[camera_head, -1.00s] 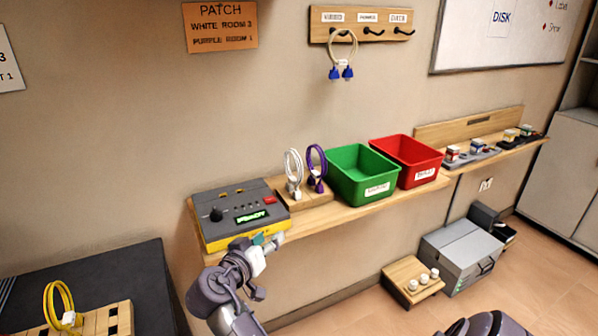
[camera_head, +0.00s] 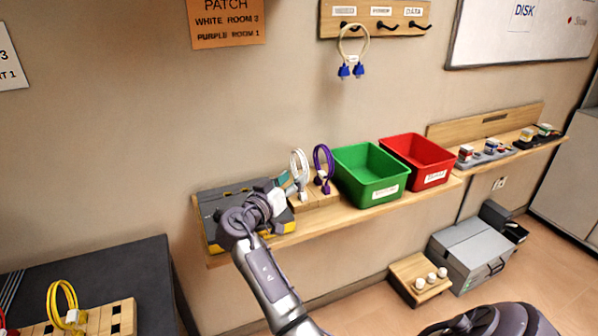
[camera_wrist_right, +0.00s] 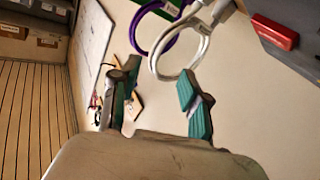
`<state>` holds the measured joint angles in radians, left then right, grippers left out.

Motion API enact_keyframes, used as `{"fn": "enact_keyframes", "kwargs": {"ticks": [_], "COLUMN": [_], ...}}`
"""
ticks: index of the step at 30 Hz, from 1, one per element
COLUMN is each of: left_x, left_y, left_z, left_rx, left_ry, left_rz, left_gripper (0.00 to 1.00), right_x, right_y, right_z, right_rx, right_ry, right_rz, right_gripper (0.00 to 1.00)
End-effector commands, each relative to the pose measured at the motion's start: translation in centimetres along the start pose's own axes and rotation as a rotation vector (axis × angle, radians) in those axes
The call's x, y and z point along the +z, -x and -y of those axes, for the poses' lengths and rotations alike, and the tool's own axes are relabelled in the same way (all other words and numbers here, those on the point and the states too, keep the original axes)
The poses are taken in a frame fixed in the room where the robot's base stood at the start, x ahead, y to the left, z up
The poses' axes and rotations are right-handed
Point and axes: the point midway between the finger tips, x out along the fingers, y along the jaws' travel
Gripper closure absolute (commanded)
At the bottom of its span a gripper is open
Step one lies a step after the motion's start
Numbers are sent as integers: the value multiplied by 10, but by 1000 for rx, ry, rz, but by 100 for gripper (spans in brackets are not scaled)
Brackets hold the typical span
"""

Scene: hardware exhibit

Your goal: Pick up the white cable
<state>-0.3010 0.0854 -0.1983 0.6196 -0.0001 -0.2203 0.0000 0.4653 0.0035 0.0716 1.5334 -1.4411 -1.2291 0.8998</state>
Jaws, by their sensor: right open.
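The white cable (camera_head: 299,163) stands as a coiled loop on a small wooden block on the shelf, left of the purple cable (camera_head: 326,168). My right gripper (camera_head: 286,181) is just left of the white cable, in front of the device. In the right wrist view my right gripper (camera_wrist_right: 158,92) is open, its teal-padded fingers spread apart. The white cable's loop (camera_wrist_right: 207,45) lies ahead, near the right fingertip; I cannot tell whether they touch. The purple cable (camera_wrist_right: 137,36) is just beyond it. My left gripper is not in view.
The yellow-and-grey device (camera_head: 211,215) sits under my right wrist, partly hidden. A green bin (camera_head: 352,179) and a red bin (camera_head: 434,160) stand right of the cables. Another looped cable (camera_head: 342,42) hangs from wall hooks above. A yellow cable (camera_head: 52,303) is at lower left.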

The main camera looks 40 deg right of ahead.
Motion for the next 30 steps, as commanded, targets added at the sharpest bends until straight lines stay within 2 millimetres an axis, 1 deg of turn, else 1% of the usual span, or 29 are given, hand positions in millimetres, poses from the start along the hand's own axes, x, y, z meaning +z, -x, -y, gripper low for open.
{"fn": "enact_keyframes", "kwargs": {"ticks": [1, 5, 9, 12, 18, 26, 27, 30], "left_x": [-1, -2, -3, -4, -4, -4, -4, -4], "left_y": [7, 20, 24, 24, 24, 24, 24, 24], "left_z": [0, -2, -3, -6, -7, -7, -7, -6], "left_rx": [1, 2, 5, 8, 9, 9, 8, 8], "left_ry": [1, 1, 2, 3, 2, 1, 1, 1], "left_rz": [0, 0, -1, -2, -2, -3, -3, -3], "left_gripper": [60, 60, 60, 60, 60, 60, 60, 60], "right_x": [-2, -1, 2, 3, 4, 4, 4, 4], "right_y": [-6, -27, -43, -48, -48, -48, -48, -48], "right_z": [-3, -8, -6, -6, -6, -6, -6, -6], "right_rx": [2, 3, 1, 0, -1, 0, 0, -1], "right_ry": [3, 4, 2, 1, 0, 1, 1, 1], "right_rz": [0, 0, 1, 1, 1, 1, 1, 1], "right_gripper": [54, 54, 54, 54, 54, 97, 100, 100]}}
